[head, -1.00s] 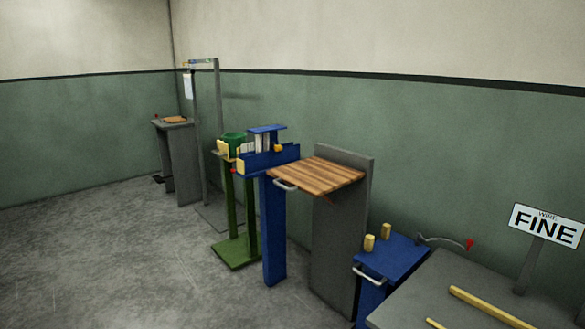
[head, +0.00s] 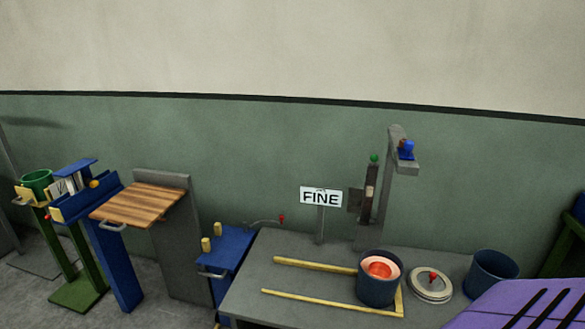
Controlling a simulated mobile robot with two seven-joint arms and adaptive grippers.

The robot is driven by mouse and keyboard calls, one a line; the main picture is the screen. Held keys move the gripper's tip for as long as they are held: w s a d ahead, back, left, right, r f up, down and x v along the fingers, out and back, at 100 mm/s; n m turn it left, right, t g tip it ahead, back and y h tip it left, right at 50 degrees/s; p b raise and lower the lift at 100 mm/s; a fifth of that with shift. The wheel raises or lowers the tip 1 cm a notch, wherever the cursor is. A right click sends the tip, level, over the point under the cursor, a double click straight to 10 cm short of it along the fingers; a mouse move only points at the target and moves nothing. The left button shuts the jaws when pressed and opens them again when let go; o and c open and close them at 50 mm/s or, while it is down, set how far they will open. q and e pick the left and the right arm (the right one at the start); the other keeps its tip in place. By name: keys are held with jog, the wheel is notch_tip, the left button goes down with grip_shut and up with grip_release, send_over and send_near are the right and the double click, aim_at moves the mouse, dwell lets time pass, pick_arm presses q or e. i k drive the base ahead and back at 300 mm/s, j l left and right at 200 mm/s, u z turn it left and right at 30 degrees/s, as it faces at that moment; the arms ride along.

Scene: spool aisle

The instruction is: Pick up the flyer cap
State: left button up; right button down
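A round grey lidded disc with a red knob on top (head: 431,284) lies flat on the grey bench (head: 275,252), right of the middle in the head view. It looks like the flyer cap, though no label shows. To its left stands a dark blue pot (head: 374,291) with a glowing orange-red inside. To its right is another dark blue pot (head: 491,273), whose inside is mostly hidden. Neither of my grippers shows.
Two yellow rails (head: 322,303) lie on the bench left of the disc. A grey post (head: 391,177) and a "FINE" sign (head: 321,197) stand behind. A purple slotted surface (head: 535,303) fills the lower right corner. A wood-topped stand (head: 140,203) is at left.

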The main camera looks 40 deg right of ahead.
aim_at(430, 284)
jog(key=z, duration=2.25)
